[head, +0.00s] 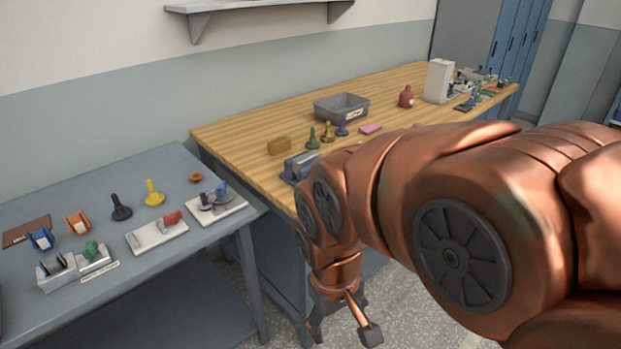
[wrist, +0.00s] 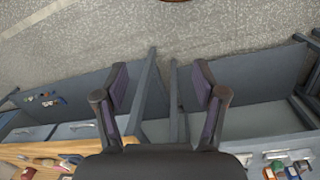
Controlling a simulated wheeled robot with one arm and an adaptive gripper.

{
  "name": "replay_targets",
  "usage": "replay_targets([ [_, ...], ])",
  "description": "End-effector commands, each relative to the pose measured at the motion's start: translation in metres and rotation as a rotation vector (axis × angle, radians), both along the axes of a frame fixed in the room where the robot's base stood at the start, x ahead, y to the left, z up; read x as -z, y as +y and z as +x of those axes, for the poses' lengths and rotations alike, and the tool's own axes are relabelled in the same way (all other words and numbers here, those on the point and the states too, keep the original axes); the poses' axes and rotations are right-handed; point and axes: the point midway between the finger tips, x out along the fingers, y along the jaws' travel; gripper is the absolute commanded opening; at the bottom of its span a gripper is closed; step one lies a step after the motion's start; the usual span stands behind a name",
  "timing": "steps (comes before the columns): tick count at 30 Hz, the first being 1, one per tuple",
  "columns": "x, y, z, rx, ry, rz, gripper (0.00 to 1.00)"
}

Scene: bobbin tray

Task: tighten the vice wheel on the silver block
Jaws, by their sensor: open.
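A blue-grey vice (head: 299,167) sits at the front edge of the wooden bench (head: 235,138). My arm hides its right side, and I cannot make out its wheel or a silver block in its jaws. My gripper (wrist: 161,86) is open and empty in the wrist view, with its two dark fingers well apart and the bench legs and floor beyond them. In the head view my arm hangs down in front of the bench, with the gripper low, below the bench top and away from the vice.
A grey bin (head: 342,108), a yellow-brown block (head: 279,146), several bobbin-like pieces and a red bottle (head: 406,97) stand on the bench. A grey table (head: 130,185) at left holds small fixtures and coloured parts. Speckled floor (wrist: 180,35) is clear.

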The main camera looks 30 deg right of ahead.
Motion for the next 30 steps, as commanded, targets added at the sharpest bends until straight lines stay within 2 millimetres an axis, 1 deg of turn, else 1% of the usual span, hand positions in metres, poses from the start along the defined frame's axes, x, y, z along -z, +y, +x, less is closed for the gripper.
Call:
replay_targets([
  [1,0.006,-0.017,0.021,0.015,-0.045,-0.034,0.79],
  [2,0.008,-0.029,0.035,0.019,-0.08,-0.058,0.82],
  [3,0.009,-0.045,0.054,0.023,-0.124,-0.09,0.85],
  [5,0.01,-0.069,0.082,0.022,-0.197,-0.14,0.85],
  [6,0.01,-0.085,0.1,0.018,-0.24,-0.173,0.85],
  [8,0.009,-0.109,0.126,0.005,-0.304,-0.222,0.85],
  [9,0.008,-0.124,0.142,-0.005,-0.347,-0.254,0.85],
  [11,0.007,-0.147,0.165,-0.026,-0.405,-0.299,0.85],
  [12,0.006,-0.161,0.18,-0.043,-0.444,-0.329,0.85],
  [14,0.004,-0.181,0.201,-0.074,-0.5,-0.37,0.85],
  [15,0.004,-0.193,0.215,-0.096,-0.537,-0.395,0.85],
  [18,0.002,-0.221,0.247,-0.157,-0.627,-0.452,0.85],
  [21,0.002,-0.245,0.276,-0.229,-0.713,-0.497,0.85],
  [24,0.004,-0.263,0.302,-0.307,-0.796,-0.528,0.85],
  [27,0.009,-0.277,0.323,-0.387,-0.882,-0.546,0.85],
  [30,0.017,-0.286,0.34,-0.468,-0.967,-0.547,0.85],
])
